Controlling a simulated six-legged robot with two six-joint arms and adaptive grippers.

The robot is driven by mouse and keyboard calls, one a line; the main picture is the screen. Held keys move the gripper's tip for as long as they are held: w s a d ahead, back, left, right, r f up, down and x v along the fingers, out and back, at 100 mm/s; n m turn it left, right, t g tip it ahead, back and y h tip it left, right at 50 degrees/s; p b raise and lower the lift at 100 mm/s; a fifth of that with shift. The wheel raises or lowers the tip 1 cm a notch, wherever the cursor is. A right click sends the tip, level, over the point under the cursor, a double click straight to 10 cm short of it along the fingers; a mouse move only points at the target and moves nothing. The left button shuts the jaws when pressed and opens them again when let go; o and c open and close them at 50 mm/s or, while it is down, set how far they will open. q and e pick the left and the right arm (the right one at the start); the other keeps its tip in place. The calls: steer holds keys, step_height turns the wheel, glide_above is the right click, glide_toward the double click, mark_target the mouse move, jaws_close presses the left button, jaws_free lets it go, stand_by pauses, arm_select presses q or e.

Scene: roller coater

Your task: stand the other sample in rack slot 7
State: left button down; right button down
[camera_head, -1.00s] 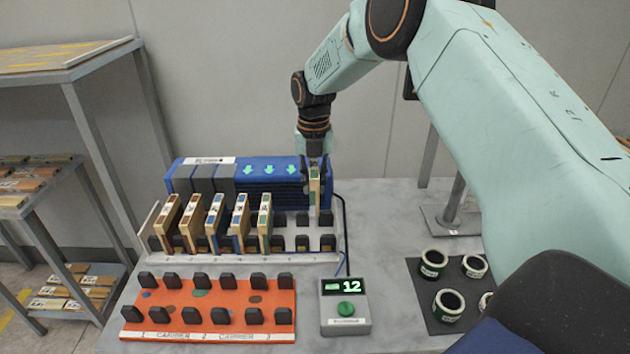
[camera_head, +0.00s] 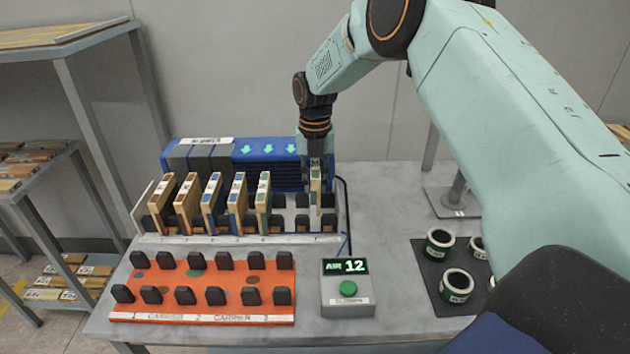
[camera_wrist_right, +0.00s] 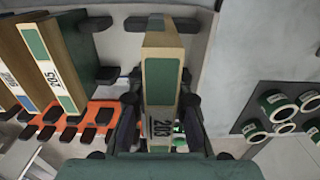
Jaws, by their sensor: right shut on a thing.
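My right gripper (camera_head: 315,168) points down over the right end of the white sample rack (camera_head: 240,240), shut on a wooden sample (camera_head: 315,186) with a green face. In the right wrist view this sample (camera_wrist_right: 161,82) reads 203 and sits upright between the fingers. Its lower end is down among the black clips at the rack's right end; I cannot tell whether it is fully seated. Several samples stand in the rack to its left; the nearest is green-faced (camera_head: 262,195), reading 205 in the right wrist view (camera_wrist_right: 45,62). Empty clips lie between them. My left gripper is out of view.
An orange carrier (camera_head: 205,290) with empty black clips lies in front of the rack. A control box (camera_head: 347,290) with a green button reads "AIR 12". Green-banded rings (camera_head: 438,243) lie on a dark mat at right. A blue unit (camera_head: 262,160) stands behind the rack.

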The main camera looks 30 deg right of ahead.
steer(key=shift+w+p, duration=0.1)
steer(key=shift+p, duration=0.2)
steer(key=shift+f, duration=0.1)
steer(key=shift+f, duration=0.4)
steer(key=shift+f, duration=0.1)
stand_by(0.4)
steer(key=shift+f+b, duration=0.5)
steer(key=shift+f, duration=0.45)
steer(key=shift+f, duration=0.1)
